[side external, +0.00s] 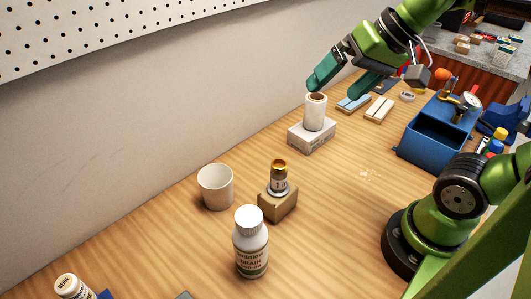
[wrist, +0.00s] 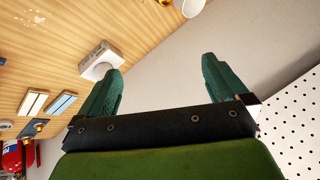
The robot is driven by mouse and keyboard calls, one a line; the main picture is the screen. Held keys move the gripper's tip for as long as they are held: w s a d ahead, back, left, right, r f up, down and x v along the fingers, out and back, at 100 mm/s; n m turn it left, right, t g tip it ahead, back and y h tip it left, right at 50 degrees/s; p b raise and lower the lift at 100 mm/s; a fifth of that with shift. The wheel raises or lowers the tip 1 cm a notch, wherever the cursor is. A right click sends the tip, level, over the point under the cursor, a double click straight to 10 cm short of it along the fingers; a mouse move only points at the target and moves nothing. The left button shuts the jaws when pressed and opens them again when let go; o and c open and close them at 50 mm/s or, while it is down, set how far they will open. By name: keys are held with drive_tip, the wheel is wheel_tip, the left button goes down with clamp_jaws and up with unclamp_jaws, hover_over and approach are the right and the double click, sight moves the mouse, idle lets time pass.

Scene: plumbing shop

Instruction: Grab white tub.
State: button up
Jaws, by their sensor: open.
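The white tub (side external: 214,188) is an open, cup-shaped container standing upright on the wooden workbench near the wall, left of the middle in the side view. Part of it also shows at the top edge of the wrist view (wrist: 193,7). My gripper (side external: 332,90) is raised above the bench at the upper right of the side view, well apart from the tub. Its two green fingers are spread, with nothing between them, as the wrist view also shows (wrist: 160,66).
A white roll (side external: 315,113) stands on a box (side external: 311,136) just below my gripper. Beside the tub are a gold-capped item on a cardboard block (side external: 278,204) and a white drain bottle (side external: 250,247). A blue toolbox (side external: 428,146) stands right. The pegboard wall bounds the bench's back.

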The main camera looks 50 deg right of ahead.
drive_tip(key=w+a+m+g+y, duration=0.6)
drive_tip(key=w+a+g+y, duration=0.25)
drive_tip(key=w+a, duration=0.2)
drive_tip(key=w+m+g+y, duration=0.3)
drive_tip(key=w+m+y, duration=0.2)
drive_tip(key=w+y, duration=0.3)
drive_tip(key=h, duration=0.2)
approach(208, 194)
drive_tip(key=shift+a+f+n, duration=0.1)
drive_tip(key=shift+f+n, duration=0.25)
drive_tip(key=shift+n, duration=0.05)
drive_tip(key=x, duration=0.7)
drive_tip(key=shift+a+f, duration=0.1)
drive_tip(key=shift+a, duration=0.15)
drive_tip(key=c, duration=0.8)
